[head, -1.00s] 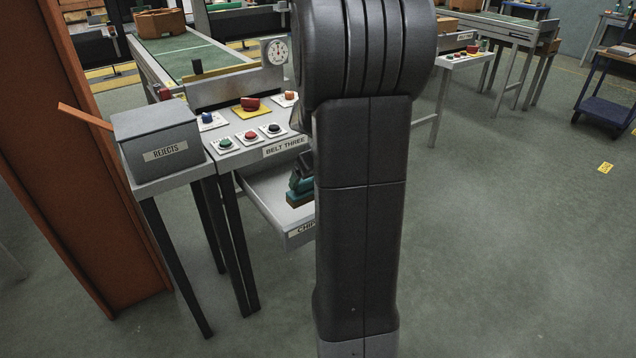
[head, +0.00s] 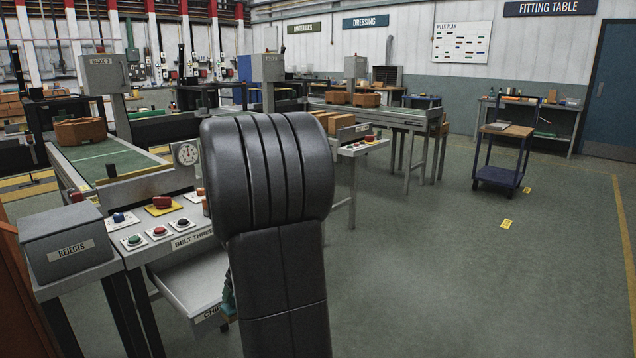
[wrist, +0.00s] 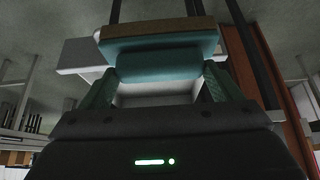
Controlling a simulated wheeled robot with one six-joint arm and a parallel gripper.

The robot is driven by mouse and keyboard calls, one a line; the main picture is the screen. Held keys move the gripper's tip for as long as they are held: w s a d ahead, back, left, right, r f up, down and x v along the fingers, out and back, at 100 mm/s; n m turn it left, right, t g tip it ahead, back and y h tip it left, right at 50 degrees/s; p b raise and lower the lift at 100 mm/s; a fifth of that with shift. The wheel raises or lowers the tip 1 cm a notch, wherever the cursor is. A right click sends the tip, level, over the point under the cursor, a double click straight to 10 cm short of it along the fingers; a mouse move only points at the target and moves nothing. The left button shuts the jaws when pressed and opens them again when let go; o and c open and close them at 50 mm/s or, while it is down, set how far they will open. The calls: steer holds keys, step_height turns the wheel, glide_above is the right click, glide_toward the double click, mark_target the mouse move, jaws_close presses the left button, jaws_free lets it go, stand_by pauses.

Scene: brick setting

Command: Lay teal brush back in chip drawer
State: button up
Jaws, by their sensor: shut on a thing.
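The teal brush (wrist: 160,64) is held crosswise between the two green fingers of my gripper (wrist: 158,76) in the wrist view, with a tan-brown strip along its far side. In the head view my arm hides most of the gripper and brush; only a teal-green bit shows beside the arm, near the drawer's front right corner. The chip drawer (head: 192,284) is pulled out below the belt three panel, its label partly covered by my arm. The visible part of its floor looks bare. Whether the brush is over the drawer or beside it, I cannot tell.
The belt three panel (head: 170,222) with several buttons sits above the drawer. A grey rejects box (head: 62,245) stands to its left, by an orange post (head: 12,285). Open floor (head: 440,270) lies to the right, with a blue trolley (head: 503,160) farther back.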

steer(key=w+d+f+m+t+h, duration=0.1)
steer(key=w+d+f+m, duration=0.2)
steer(key=d, duration=0.6)
steer(key=w+d+f+m+t+h, duration=0.1)
steer(key=w+d+f+m+h, duration=0.2)
steer(key=d, duration=0.6)
step_height(320, 180, up, 19)
steer(key=y+p, duration=0.1)
steer(key=p, duration=1.7)
steer(key=shift+w+f, duration=0.2)
steer(key=shift+w, duration=0.05)
